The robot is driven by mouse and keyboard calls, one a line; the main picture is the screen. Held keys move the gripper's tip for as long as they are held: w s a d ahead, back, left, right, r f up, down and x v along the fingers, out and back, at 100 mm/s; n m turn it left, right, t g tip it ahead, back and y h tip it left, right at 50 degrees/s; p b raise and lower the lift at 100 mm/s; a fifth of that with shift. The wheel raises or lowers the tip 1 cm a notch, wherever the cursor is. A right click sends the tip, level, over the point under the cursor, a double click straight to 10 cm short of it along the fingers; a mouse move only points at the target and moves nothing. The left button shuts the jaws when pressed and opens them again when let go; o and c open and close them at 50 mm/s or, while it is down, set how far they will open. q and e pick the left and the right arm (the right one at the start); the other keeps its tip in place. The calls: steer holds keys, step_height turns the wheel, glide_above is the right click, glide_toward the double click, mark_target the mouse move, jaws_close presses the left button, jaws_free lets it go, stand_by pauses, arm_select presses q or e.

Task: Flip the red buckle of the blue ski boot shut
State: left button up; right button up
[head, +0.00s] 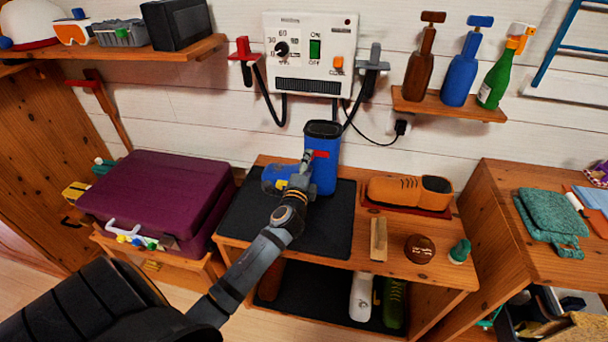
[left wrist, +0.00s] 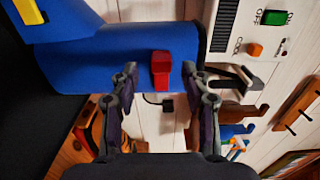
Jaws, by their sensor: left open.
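The blue ski boot (head: 324,180) stands upright on the dark mat (head: 335,232) of the wooden bench, toe to the left. In the left wrist view the boot (left wrist: 95,68) appears turned on its side. Its red buckle (head: 320,154) sticks out from the front of the shaft; in the left wrist view the buckle (left wrist: 161,70) shows between my fingertips. My left gripper (head: 305,163) is open at the boot's front, with its fingers either side of the buckle's line. Whether a finger touches the buckle I cannot tell. My right gripper is out of view.
A wall dryer panel (head: 310,62) with hoses hangs behind the boot. An orange shoe (head: 400,190), a brush (head: 378,239) and a brown round tin (head: 419,248) are on the bench's right. A purple suitcase (head: 160,192) stands left. Bottles line the shelf (head: 450,106) above.

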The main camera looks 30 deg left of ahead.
arm_select(q)
steer(key=v, duration=0.9)
steer(key=shift+s, duration=0.15)
steer(key=shift+r, duration=0.1)
